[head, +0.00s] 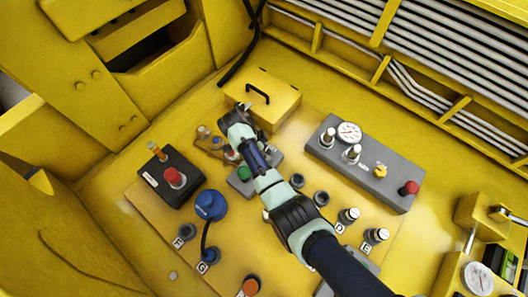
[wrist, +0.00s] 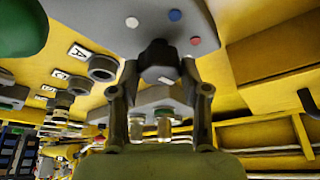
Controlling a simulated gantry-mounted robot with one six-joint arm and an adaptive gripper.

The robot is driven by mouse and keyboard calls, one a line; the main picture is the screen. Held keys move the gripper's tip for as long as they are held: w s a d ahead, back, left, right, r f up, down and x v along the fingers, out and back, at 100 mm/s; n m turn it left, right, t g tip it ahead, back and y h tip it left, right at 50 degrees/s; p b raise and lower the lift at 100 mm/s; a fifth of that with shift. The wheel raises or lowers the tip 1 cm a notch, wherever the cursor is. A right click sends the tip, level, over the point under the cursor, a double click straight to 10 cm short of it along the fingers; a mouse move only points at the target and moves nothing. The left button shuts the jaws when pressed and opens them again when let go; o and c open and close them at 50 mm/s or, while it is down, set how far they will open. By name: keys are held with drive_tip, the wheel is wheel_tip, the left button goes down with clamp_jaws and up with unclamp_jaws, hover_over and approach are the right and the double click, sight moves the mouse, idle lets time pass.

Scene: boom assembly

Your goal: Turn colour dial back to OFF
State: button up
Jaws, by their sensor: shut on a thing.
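The colour dial is a dark faceted knob (wrist: 158,62) on a grey panel (wrist: 100,14) in the wrist view. White (wrist: 132,22), blue (wrist: 175,15) and red (wrist: 196,41) dots lie around it. My gripper (wrist: 159,74) has one finger on each side of the knob and is shut on it. The dial's pointer and any OFF mark cannot be made out. In the head view the grey panel (head: 274,160) shows partly beneath my arm, which hides the dial.
A green button (head: 243,173) sits beside the dial. A blue round plug (head: 210,205) and a dark box with a red button (head: 174,178) are to the left. A grey gauge box (head: 385,190) stands to the right. A yellow handled box (head: 275,108) is behind.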

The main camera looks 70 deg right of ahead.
drive_tip(key=shift+f+m+y+b, duration=0.15)
drive_tip(key=shift+m+y+b, duration=0.2)
drive_tip(key=shift+m, duration=0.35)
drive_tip(key=o, duration=1.1)
drive_tip(key=shift+o, duration=0.2)
drive_tip(key=shift+w+r, duration=0.1)
drive_tip(key=shift+r, duration=0.15)
drive_tip(key=v, duration=0.7)
drive_tip(key=shift+w+r, duration=0.1)
